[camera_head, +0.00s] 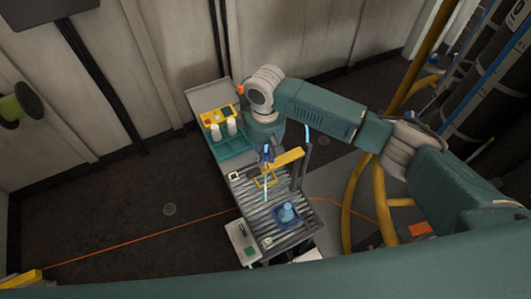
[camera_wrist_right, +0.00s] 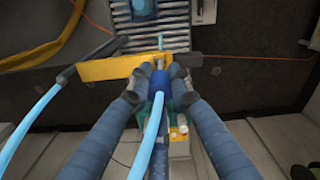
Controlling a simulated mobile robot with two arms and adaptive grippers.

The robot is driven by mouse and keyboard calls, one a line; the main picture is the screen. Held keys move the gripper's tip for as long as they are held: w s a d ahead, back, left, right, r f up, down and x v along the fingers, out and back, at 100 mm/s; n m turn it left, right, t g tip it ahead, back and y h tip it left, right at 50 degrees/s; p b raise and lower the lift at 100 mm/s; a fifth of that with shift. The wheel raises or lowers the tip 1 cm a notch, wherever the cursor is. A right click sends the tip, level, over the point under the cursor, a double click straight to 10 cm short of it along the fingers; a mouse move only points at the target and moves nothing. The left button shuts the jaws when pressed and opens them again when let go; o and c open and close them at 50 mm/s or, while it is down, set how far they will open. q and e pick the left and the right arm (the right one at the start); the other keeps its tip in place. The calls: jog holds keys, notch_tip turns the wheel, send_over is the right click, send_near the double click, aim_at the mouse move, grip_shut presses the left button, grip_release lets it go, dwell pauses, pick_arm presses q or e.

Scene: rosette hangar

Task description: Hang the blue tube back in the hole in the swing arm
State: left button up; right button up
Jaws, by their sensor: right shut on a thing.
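The blue tube is light blue with a dark blue collar (camera_wrist_right: 159,84). My right gripper (camera_wrist_right: 158,98) is shut on it at the collar. The yellow swing arm (camera_wrist_right: 108,69) lies right at the collar, and the tube's thin light blue end (camera_wrist_right: 161,42) shows past it. I cannot tell whether the tube sits in the hole, which is hidden by the collar and fingers. In the head view, my right gripper (camera_head: 267,153) is beside the swing arm (camera_head: 290,157), and the tube's lower end (camera_head: 265,192) hangs over the rollers. My left gripper is not in view.
Below is a roller conveyor (camera_head: 255,207) with a blue container (camera_head: 286,214) and a grey box (camera_head: 242,241). A green tray (camera_head: 235,147) with white bottles stands behind. A dark post (camera_head: 304,165) carries the swing arm. Yellow pipes (camera_head: 352,195) run at the right.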

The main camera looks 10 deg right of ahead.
jog(key=shift+f+b, duration=0.55)
jog(key=shift+f, duration=1.15)
jog(key=o, duration=1)
jog(key=shift+c, duration=0.2)
jog(key=o, duration=0.7)
